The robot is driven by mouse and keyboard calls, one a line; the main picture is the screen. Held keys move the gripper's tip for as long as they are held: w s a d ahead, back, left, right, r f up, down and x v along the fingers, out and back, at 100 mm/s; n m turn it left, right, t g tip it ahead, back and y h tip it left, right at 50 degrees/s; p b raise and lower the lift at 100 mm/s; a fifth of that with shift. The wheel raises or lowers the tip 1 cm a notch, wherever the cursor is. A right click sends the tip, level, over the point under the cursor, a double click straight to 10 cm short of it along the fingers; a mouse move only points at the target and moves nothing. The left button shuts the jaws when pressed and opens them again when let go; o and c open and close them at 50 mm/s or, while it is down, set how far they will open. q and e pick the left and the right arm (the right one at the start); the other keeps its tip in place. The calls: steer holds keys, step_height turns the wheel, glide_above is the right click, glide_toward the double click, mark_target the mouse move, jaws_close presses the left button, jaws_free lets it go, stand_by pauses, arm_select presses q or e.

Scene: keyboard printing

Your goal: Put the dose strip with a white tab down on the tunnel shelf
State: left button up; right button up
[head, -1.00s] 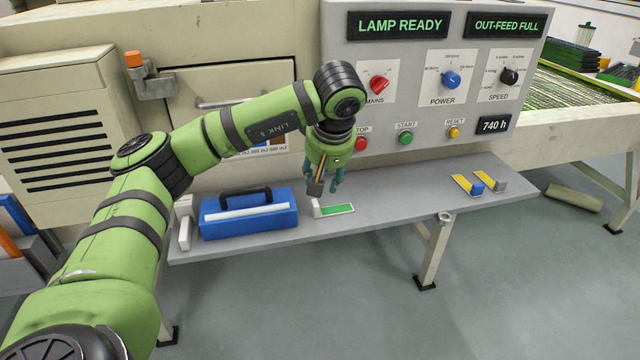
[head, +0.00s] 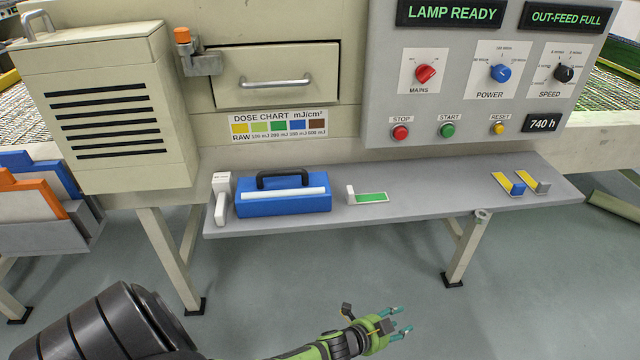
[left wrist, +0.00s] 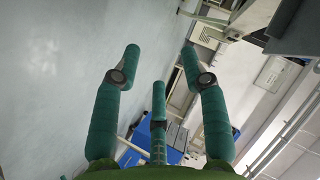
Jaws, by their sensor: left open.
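The dose strip with a white tab (head: 351,194) lies on the tunnel shelf (head: 420,205), right of the blue case. Its strip face is green and its white tab stands up at the left end. My left gripper (head: 398,322) is low in front of the shelf, well apart from the strip. It is open, and in the left wrist view its fingers (left wrist: 160,70) are spread with nothing between them. My right gripper is not in view.
A blue case (head: 282,207) with a black handle and a white handheld device (head: 221,200) stand at the shelf's left. Two yellow strips, one with a blue tab (head: 516,189) and one with a grey tab (head: 543,187), lie at the right. The shelf's middle is clear.

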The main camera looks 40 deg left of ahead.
arm_select(q)
steer(key=s+a+f+n+g+y, duration=0.1)
steer(key=s+f+n+g, duration=0.3)
steer(key=s+f, duration=0.5)
steer(key=s+a+f+n+g+y, duration=0.2)
steer(key=s+f+n+g, duration=0.2)
steer(key=s+f, duration=0.5)
steer(key=s+n, duration=0.2)
steer(key=s, duration=0.6)
steer(key=shift+f+n, duration=0.25)
steer(key=shift+n, duration=0.05)
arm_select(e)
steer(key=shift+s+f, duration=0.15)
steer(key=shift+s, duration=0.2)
